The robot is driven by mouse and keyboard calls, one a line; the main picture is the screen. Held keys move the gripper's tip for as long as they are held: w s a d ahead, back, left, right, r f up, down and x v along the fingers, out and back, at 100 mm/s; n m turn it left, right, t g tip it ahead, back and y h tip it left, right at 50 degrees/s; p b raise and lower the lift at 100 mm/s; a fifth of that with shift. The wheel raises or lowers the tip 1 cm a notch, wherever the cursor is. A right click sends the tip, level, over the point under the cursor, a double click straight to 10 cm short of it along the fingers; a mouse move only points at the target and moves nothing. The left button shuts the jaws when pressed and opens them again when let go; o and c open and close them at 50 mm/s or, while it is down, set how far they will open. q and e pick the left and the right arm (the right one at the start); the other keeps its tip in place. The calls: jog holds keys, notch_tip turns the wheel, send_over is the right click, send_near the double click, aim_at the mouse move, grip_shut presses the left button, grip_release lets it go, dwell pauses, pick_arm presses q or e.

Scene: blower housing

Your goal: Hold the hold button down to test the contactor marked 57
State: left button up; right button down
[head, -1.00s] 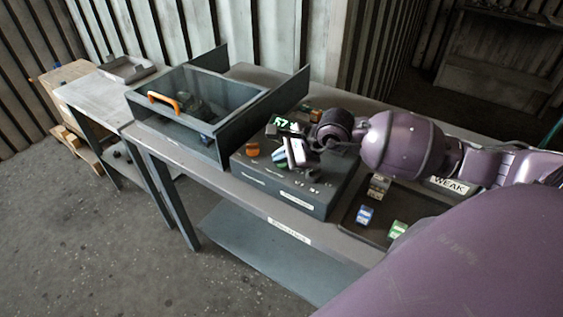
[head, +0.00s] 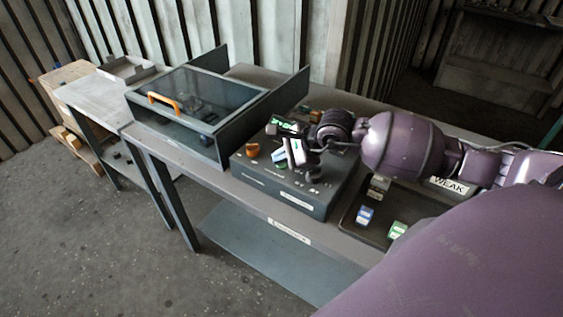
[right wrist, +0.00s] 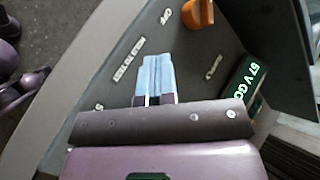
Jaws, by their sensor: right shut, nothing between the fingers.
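A dark control box (head: 270,188) stands on the bench, with an orange knob (head: 252,150) and a small display (head: 284,123). My right gripper (head: 280,168) is over the box top. In the right wrist view its light-blue fingers (right wrist: 153,60) are shut together with nothing between them, pointing at the panel. I cannot make out the hold button; the fingers may hide it. My left gripper is not in view.
A clear-topped enclosure (head: 222,140) with an orange handle (head: 163,102) stands left of the box; something dark is inside. A dark tray (head: 345,222) on the right holds a blue block (head: 364,214) and a green block (head: 397,229). A "WEAK" label (head: 449,186) is near.

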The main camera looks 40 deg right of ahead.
aim_at(282, 166)
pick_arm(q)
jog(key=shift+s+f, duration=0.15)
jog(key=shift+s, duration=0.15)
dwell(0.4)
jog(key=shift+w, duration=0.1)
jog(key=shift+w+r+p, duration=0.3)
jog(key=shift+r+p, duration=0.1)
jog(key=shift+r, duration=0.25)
pick_arm(e)
jog(key=shift+r, duration=0.85)
jog(key=shift+r+p, duration=1.25)
jog(key=shift+r, duration=1.3)
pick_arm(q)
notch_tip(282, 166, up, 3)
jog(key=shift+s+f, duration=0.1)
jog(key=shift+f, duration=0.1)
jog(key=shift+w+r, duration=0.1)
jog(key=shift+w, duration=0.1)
pick_arm(e)
jog(key=shift+f, duration=0.1)
